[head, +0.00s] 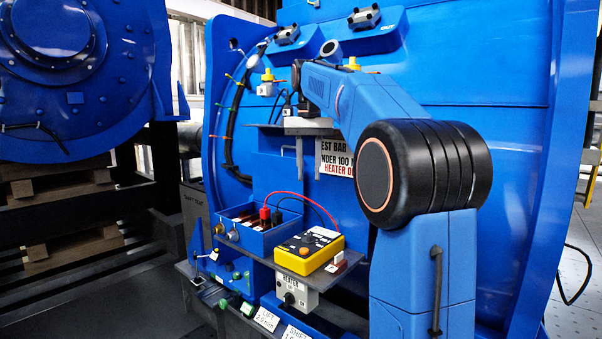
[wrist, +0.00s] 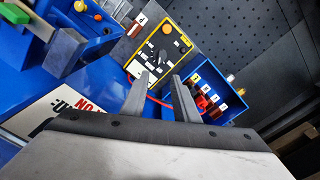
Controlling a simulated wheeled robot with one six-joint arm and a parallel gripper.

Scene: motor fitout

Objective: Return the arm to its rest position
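My gripper (head: 309,170) hangs fingers-down in front of the blue motor housing (head: 455,65) in the head view. Its two fingers are apart with nothing between them. My arm is bent, reaching from the lower right up and over to the gripper. In the wrist view my gripper (wrist: 161,85) also shows its two fingers spread and empty. Beyond them are the yellow tester (wrist: 157,49) and the blue open box (wrist: 232,117). In the head view the gripper is above the yellow tester (head: 309,250).
The blue box (head: 250,238) stands left of the tester, with red and black leads nearby. A grey heater switch box (head: 296,291) is below. A warning sign (head: 336,158) is just behind the gripper. Cables run down the housing's left side. A second blue motor (head: 75,75) stands far left.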

